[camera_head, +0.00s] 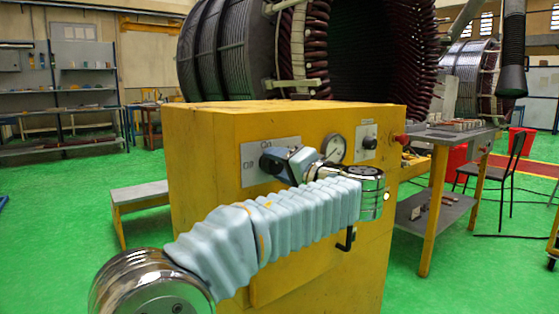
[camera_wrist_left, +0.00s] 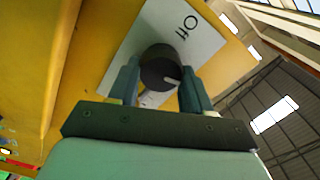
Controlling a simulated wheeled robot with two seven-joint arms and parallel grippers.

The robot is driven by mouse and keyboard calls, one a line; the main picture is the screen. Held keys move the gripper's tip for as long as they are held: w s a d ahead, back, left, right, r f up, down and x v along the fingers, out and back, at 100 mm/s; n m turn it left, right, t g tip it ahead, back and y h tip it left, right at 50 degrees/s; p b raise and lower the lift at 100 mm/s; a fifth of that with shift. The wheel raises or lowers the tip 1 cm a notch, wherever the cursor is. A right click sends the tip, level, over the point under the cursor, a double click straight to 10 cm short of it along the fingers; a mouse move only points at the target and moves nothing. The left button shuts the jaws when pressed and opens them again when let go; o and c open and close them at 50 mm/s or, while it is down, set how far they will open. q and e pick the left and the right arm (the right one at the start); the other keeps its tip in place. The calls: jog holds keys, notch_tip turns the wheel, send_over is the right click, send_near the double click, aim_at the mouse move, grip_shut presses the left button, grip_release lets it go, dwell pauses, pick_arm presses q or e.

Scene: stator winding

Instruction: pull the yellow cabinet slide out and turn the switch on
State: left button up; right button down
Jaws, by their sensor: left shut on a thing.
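The yellow cabinet (camera_head: 205,150) stands in front of me. A pale switch plate with lettering (camera_head: 290,143) is on its upper front; "Off" reads on the plate in the left wrist view (camera_wrist_left: 186,22). The dark round switch knob (camera_wrist_left: 158,65) has a white mark on its face. My left gripper (camera_head: 273,162) is shut on the knob, with one finger on each side in the left wrist view (camera_wrist_left: 160,85). The yellow slide (camera_head: 290,281) is low on the cabinet front, with a black handle (camera_head: 347,240); my arm hides part of it. My right gripper is out of view.
A round gauge (camera_head: 334,148) and a small control plate (camera_head: 367,141) are right of the switch. A large stator (camera_head: 225,50) is behind the cabinet. A workbench (camera_head: 450,135) and a black chair (camera_head: 510,165) stand at right. Green floor is open at left.

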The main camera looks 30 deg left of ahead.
pick_arm(q)
jog(key=shift+m+p, duration=0.5)
jog(key=shift+m, duration=0.7)
jog(key=shift+f, duration=0.15)
jog(key=o, duration=1.1)
jog(key=shift+c, duration=0.2)
jog(key=v, duration=1.4)
jog(key=shift+b, duration=0.4)
jog(key=shift+w, duration=0.1)
